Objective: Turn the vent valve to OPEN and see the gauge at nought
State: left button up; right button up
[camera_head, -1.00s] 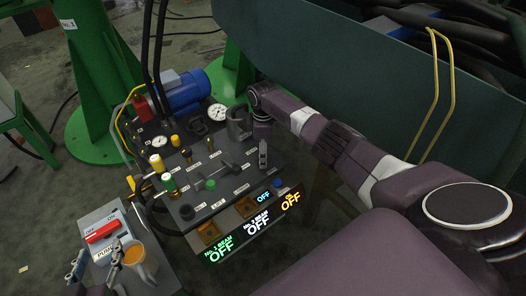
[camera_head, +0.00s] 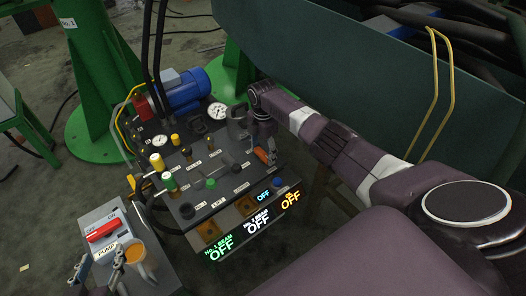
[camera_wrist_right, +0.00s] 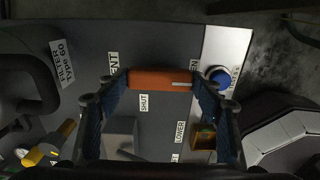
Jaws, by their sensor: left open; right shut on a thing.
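The vent valve's orange handle (camera_wrist_right: 160,79) lies between my right gripper's fingertips (camera_wrist_right: 161,82), which are shut on it. A SHUT label and partly hidden VENT lettering are beside it in the right wrist view. In the head view the orange handle (camera_head: 262,156) shows at the panel's right side, by my right gripper (camera_head: 268,148). One white round gauge (camera_head: 217,111) stands at the panel's back and another (camera_head: 160,141) at its left; both are too small to read. My left gripper (camera_head: 99,268) is open and empty at lower left, by the pump box.
The pump box (camera_head: 101,217) has a red lever. A blue button (camera_wrist_right: 219,77) is right of the handle.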

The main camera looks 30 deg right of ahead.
aim_at(263, 153)
dwell(0.5)
jog(key=o, duration=1.2)
jog(key=shift+c, duration=0.2)
notch_tip(263, 153, up, 8)
jog(key=shift+f, duration=0.25)
jog(key=shift+a+f, duration=0.1)
